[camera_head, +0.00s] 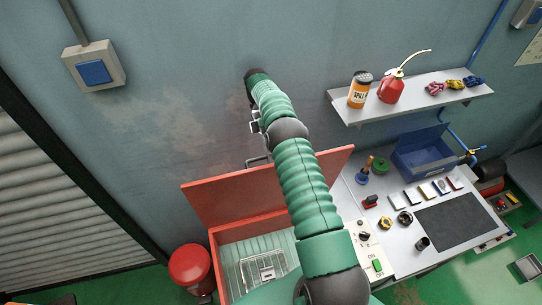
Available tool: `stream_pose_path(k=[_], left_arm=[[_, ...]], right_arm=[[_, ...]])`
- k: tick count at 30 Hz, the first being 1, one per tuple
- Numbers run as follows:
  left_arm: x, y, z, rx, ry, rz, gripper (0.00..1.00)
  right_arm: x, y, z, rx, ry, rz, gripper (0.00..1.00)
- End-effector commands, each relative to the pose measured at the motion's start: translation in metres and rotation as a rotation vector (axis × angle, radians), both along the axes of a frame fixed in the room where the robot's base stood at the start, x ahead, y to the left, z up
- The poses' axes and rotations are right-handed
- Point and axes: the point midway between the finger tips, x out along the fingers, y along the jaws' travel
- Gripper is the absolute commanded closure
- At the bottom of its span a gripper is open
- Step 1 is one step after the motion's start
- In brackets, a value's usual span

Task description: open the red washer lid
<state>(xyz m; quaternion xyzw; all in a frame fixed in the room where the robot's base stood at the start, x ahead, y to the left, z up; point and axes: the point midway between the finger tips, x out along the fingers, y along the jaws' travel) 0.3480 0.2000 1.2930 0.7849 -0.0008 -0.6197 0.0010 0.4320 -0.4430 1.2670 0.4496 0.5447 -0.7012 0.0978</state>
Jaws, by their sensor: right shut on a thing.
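The red washer lid (225,198) is raised and tilted up at the back of the red washer (217,262). The washer's inside is in view, with a metal basket (262,268) in it. A grey handle (257,161) shows at the lid's upper edge. My right arm reaches up across the lid from the bottom of the picture. My right gripper (254,124) is beyond the lid's upper edge, near the handle, and is shut on it; the arm hides much of the fingers and the contact. My left gripper is out of view.
A control panel with a green switch (377,265) is at the washer's right. The grey bench top (398,238) holds several small tools and a blue bin (424,151). A wall shelf (413,97) carries a red oil can (391,90). A red drum (189,264) stands left.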

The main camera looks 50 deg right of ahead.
Motion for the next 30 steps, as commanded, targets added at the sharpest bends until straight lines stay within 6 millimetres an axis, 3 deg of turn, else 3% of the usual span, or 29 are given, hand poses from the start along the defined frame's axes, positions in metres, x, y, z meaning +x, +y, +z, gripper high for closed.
stream_pose_path(k=[4,5,9,23,30], left_arm=[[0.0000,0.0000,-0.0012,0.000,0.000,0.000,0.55],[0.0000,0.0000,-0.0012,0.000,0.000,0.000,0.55],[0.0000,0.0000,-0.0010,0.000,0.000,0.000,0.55],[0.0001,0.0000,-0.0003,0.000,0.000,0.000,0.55],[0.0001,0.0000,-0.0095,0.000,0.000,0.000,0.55]], right_arm=[[-0.0002,0.0008,-0.0063,0.001,0.000,-0.001,1.00],[-0.0002,0.0008,-0.0063,0.001,0.000,-0.001,0.87],[0.0000,0.0006,-0.0048,0.001,0.000,-0.001,0.68],[-0.0007,0.0009,-0.0003,-0.001,-0.002,0.000,0.67],[-0.0087,0.0064,-0.0024,-0.001,-0.002,0.000,0.67]])
